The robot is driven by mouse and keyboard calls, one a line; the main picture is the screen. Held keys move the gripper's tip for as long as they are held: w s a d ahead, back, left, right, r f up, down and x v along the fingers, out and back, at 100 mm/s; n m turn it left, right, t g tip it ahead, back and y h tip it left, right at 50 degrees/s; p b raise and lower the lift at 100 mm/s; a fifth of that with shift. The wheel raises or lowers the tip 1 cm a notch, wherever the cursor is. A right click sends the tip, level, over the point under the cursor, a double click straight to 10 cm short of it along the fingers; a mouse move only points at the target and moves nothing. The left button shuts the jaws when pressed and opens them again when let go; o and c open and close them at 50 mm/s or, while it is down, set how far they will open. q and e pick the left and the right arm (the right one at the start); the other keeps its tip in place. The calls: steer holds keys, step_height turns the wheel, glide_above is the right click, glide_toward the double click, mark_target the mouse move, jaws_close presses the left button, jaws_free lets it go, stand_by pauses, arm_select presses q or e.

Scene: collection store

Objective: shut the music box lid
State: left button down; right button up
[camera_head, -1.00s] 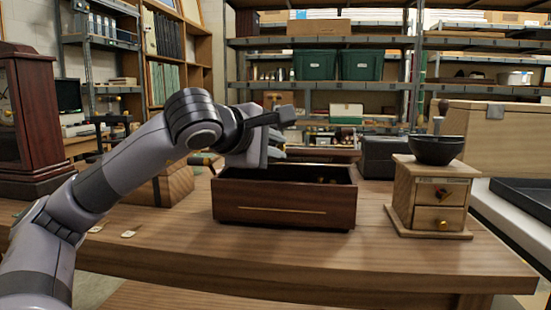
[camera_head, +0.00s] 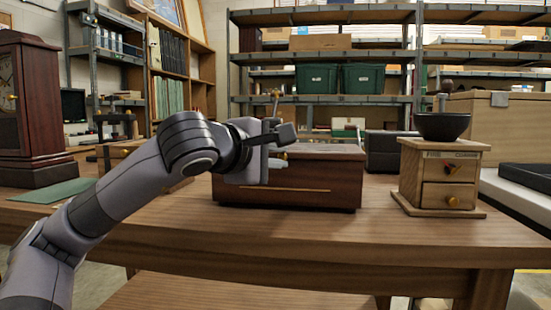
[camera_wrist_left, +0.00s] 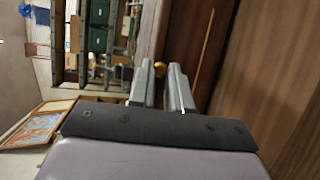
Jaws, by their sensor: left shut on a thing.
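The music box (camera_head: 312,190) is a dark brown wooden box with a pale line along its front, standing mid-table in the head view. Its lid (camera_head: 325,149) lies over the top and looks down on the box; whether a thin gap remains I cannot tell. My left gripper (camera_head: 278,158) is at the box's upper front, its fingers shut on a small brass knob (camera_wrist_left: 158,68), which shows between the fingertips in the left wrist view. The gripper and wrist hide the box's upper left front. My right gripper is not in view.
A small wooden two-drawer coffee mill (camera_head: 440,175) with a dark bowl stands to the right. A dark wooden clock (camera_head: 40,110) stands at the left. A dark grey case (camera_head: 388,150) is behind the box. The table's front strip (camera_head: 250,235) is clear.

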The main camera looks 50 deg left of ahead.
arm_select(q)
steer(key=shift+d+f, duration=0.2)
steer(key=shift+f, duration=0.5)
steer(key=c, duration=1.1)
jaws_free()
steer(key=shift+a, duration=0.1)
steer(key=shift+o, duration=0.2)
steer(key=shift+r, duration=0.2)
steer(key=v, duration=0.7)
steer(key=shift+r, duration=0.1)
